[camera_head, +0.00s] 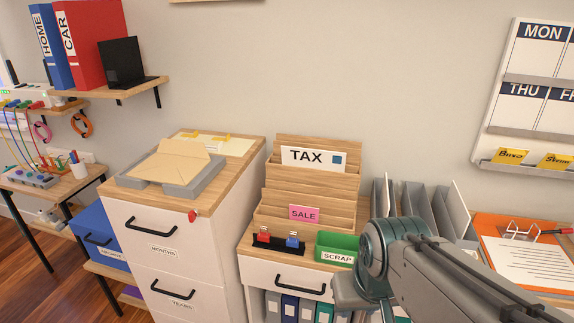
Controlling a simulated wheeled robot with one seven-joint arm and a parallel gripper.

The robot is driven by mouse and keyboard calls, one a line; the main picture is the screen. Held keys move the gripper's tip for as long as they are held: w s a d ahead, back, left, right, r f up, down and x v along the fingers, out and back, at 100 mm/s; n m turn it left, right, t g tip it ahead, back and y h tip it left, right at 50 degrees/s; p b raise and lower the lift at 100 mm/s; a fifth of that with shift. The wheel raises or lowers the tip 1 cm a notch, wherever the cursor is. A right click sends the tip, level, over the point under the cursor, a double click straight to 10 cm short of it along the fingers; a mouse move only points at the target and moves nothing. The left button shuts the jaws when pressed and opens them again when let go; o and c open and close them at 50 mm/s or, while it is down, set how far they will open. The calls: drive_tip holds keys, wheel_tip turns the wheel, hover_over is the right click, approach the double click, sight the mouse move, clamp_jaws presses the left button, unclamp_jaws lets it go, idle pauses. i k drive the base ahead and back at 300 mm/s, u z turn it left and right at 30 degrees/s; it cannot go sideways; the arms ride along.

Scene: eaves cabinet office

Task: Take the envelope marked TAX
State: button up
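The white envelope marked TAX (314,159) stands upright in the upper slot of a stepped wooden letter rack (312,186). It has a dark blue square at its right end, and its lower part is hidden in the slot. A pink card marked SALE (303,213) stands in a lower slot of the same rack. My grey arm comes in from the lower right, in front and to the right of the rack. My gripper's fingertips cannot be made out, so I cannot tell whether it is open.
The rack stands on a white drawer cabinet with a green SCRAP box (336,248) and a black stamp holder (277,244) in front. Grey file holders (418,204) stand to the right. A taller cabinet (155,232) at left bears a grey tray with a tan envelope (177,161).

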sight(300, 157)
drive_tip(key=i, duration=1)
drive_tip(key=z, duration=0.55)
